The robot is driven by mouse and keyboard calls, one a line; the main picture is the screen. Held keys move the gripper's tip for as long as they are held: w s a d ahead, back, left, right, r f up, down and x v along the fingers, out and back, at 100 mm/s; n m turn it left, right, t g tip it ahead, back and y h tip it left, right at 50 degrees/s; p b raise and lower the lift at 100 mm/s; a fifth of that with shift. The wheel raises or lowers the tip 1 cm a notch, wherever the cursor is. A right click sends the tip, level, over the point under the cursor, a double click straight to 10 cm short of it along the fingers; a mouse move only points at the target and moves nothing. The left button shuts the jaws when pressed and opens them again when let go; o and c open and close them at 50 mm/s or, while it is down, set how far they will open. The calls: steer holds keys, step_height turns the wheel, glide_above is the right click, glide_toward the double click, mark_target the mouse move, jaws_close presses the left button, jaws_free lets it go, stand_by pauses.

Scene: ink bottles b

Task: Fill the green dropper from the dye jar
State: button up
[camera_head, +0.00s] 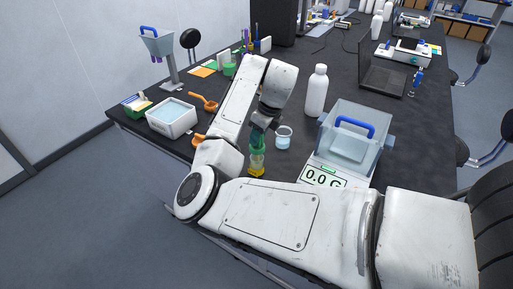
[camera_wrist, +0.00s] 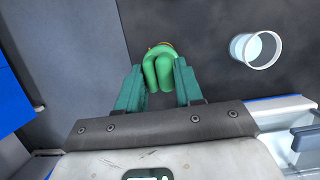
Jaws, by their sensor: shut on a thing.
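My gripper (camera_head: 259,137) is shut on the green dropper (camera_head: 257,143), holding it upright by its bulb. In the wrist view the green bulb (camera_wrist: 160,70) sits between my teal fingers (camera_wrist: 160,86). Below the bulb in the head view, a clear, yellowish section ends at a small yellow base (camera_head: 257,171), probably the dye jar. I cannot tell whether the dropper's tip is inside it or above it. In the wrist view a thin orange-brown edge shows behind the bulb. The dropper's tip and any liquid in it are hidden.
A glass beaker of pale blue liquid (camera_head: 284,137) stands close to the right; it also shows in the wrist view (camera_wrist: 257,48). A white bottle (camera_head: 316,91) stands behind. A white water tub (camera_head: 171,118) is left.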

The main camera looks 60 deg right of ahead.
steer(key=shift+r+p, duration=0.45)
steer(key=shift+r, duration=0.45)
steer(key=shift+r+p, duration=2.15)
steer(key=shift+r, duration=0.25)
